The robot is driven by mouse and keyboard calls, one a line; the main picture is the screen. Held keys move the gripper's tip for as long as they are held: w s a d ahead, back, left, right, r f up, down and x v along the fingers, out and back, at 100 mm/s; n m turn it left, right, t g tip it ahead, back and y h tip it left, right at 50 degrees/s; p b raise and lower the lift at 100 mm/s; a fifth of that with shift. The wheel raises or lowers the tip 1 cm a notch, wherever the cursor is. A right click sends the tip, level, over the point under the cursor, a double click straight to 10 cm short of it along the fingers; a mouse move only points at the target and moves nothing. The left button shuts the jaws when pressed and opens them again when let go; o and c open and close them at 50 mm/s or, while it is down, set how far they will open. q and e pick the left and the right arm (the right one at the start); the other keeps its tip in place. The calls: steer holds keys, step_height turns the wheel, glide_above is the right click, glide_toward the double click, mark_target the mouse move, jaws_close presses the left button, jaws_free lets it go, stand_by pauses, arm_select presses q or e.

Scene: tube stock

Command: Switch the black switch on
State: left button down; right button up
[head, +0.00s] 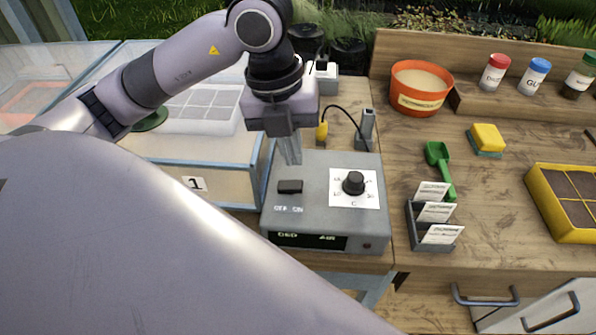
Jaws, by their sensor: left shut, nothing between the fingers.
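The black switch (290,187) is a small rocker on the top face of a grey control box (312,215), with OFF and ON printed below it. Which side is pressed is too small to tell. My left gripper (291,160) points down with its fingers together and empty, at the back edge of the box just behind the switch in the picture. Whether the fingertips touch the box I cannot tell; they look apart from the switch. My right gripper is out of view.
The box also has a black knob (354,183) on a white dial plate and a lit display (308,241). A clear-lidded bin (205,172) marked 1 stands left. Right are a label holder (432,235), green scoop (438,158) and orange pot (420,88). My arm fills the lower left.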

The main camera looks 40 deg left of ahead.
mark_target(300, 186)
arm_select(q)
steer(key=f, duration=0.5)
steer(key=shift+w+d+f, duration=0.25)
steer(key=shift+d+f, duration=0.15)
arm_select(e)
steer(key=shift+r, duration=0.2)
arm_select(q)
steer(key=shift+a, duration=0.1)
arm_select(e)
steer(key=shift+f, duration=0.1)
